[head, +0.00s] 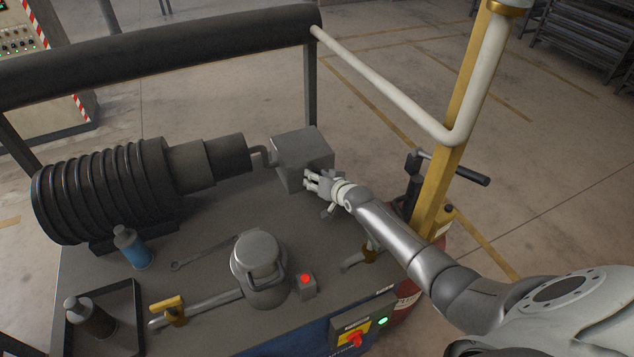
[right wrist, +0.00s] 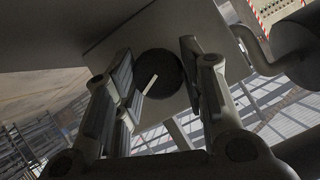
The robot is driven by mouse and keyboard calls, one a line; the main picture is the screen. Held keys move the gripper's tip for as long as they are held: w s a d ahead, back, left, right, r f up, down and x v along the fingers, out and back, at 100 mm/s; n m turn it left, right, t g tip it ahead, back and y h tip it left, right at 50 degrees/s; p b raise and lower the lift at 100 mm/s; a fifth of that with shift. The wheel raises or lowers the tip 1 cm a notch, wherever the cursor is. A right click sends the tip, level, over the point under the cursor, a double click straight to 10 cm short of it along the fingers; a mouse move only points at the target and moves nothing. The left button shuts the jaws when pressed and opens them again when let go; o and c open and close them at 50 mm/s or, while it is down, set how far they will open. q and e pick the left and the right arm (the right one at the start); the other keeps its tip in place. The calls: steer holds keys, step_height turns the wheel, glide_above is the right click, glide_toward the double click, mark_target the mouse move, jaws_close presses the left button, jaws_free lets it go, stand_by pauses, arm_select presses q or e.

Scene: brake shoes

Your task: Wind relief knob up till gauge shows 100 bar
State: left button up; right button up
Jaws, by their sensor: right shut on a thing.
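My right gripper (head: 311,181) is at the front right face of a grey box-shaped block (head: 303,147) on the bench. In the right wrist view a dark round knob (right wrist: 163,72) with a white pointer line sits on the block's face. My right gripper's fingers are shut on it, one on each side. The white line slants in that view. In the head view the hand hides the knob. I can make out no gauge dial to read in either view. My left gripper is not in view.
A lidded grey pot (head: 259,265), a red button box (head: 306,284), a blue bottle (head: 132,248), a spanner (head: 205,252) and a yellow-handled valve (head: 168,304) occupy the bench. A yellow post (head: 447,185) stands right.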

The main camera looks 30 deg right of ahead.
steer(key=shift+d+b, duration=0.1)
steer(key=shift+b, duration=0.2)
stand_by(0.4)
steer(key=o, duration=1)
steer(key=shift+s, duration=0.1)
steer(key=v, duration=1.2)
steer(key=shift+d, duration=0.25)
